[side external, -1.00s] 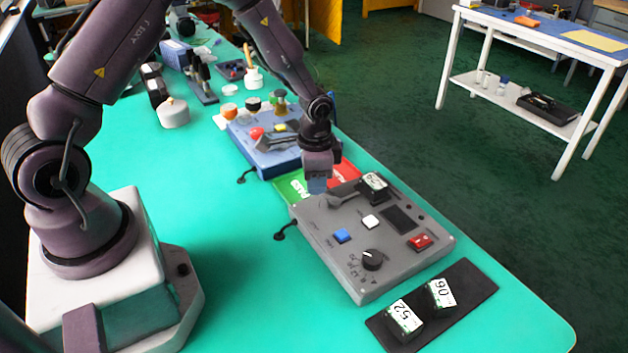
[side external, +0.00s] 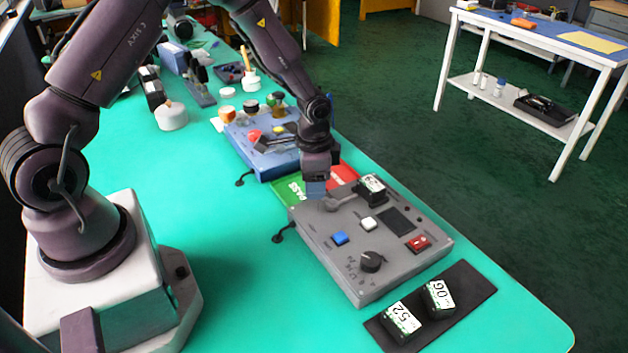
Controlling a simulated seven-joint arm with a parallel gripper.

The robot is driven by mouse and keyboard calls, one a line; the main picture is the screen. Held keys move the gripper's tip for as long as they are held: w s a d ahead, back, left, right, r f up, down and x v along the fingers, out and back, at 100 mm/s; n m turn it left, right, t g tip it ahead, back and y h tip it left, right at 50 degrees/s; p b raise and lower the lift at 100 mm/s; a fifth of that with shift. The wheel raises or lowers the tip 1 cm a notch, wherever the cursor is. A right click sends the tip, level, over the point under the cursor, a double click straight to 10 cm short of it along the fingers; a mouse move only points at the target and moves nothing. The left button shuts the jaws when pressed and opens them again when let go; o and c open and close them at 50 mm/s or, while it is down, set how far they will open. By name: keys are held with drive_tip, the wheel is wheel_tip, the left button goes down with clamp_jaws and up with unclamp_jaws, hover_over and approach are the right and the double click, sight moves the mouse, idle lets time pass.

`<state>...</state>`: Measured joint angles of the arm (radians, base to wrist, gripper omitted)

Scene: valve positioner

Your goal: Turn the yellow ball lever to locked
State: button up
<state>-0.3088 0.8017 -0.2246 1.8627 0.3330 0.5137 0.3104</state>
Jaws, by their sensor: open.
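My gripper (side external: 315,192) points down over the far left corner of the grey control box (side external: 345,270), beside a grey lever-like part (side external: 343,202). Its fingers are small in the side external view, and nothing shows held in them. I cannot make out a yellow ball lever for certain. A small yellow part (side external: 279,130) shows on the blue box (side external: 270,160) behind, but I cannot tell if it is a button or a ball. My gripper hides part of the surface under it, and I cannot tell whether it touches the box.
The grey box carries a black dial (side external: 372,261), a blue button (side external: 340,238), a white button (side external: 369,223), a red switch (side external: 418,243) and a labelled black block (side external: 371,188). A green and red mat (side external: 290,189) lies behind. Two labelled blocks sit on a black mat (side external: 468,290) in front.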

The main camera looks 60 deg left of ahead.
wheel_tip(320, 180, up, 13)
idle(0.3)
drive_tip(key=shift+f, duration=0.15)
drive_tip(key=s+d+r+n+t, duration=0.2)
drive_tip(key=s+r, duration=0.6)
drive_tip(key=s, duration=0.2)
drive_tip(key=s+d+r+n+t, duration=0.3)
drive_tip(key=s+r, duration=0.5)
drive_tip(key=s, duration=0.1)
drive_tip(key=shift+s+r+t, duration=0.2)
drive_tip(key=shift+s+t, duration=0.1)
drive_tip(key=shift+s, duration=0.1)
